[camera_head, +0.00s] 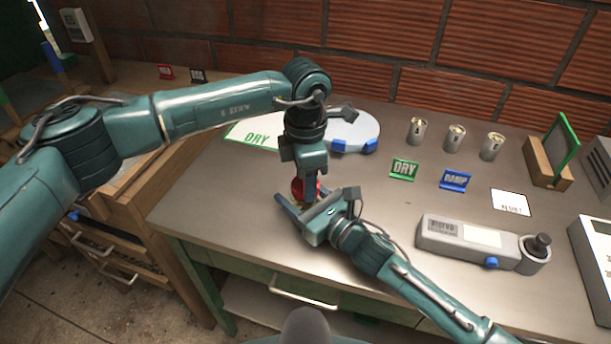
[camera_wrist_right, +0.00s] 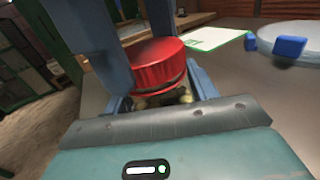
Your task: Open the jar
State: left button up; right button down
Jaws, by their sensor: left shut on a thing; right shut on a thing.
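The jar has a ribbed red lid (camera_head: 298,189), seen between my grippers above the metal bench. The lid (camera_wrist_right: 152,66) is large in the right wrist view, with a small part of the jar body (camera_wrist_right: 160,99) below it. My left gripper (camera_head: 305,183) points down from above and is shut on the lid; its blue fingers also show at the top of the right wrist view. My right gripper (camera_head: 296,206) comes in from the lower right and is shut on the jar body under the lid. Most of the body is hidden by my right gripper.
A round pale plate with blue blocks (camera_head: 352,130) stands just behind. The bench front is clear.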

pick_arm(q)
jog(key=n, duration=0.8)
jog(key=shift+n, duration=0.4)
jog(key=n, duration=1.2)
jog(key=shift+n, duration=0.4)
jog(key=n, duration=0.8)
jog(key=shift+r, duration=0.1)
jog(key=shift+r, duration=0.1)
jog(key=shift+r, duration=1)
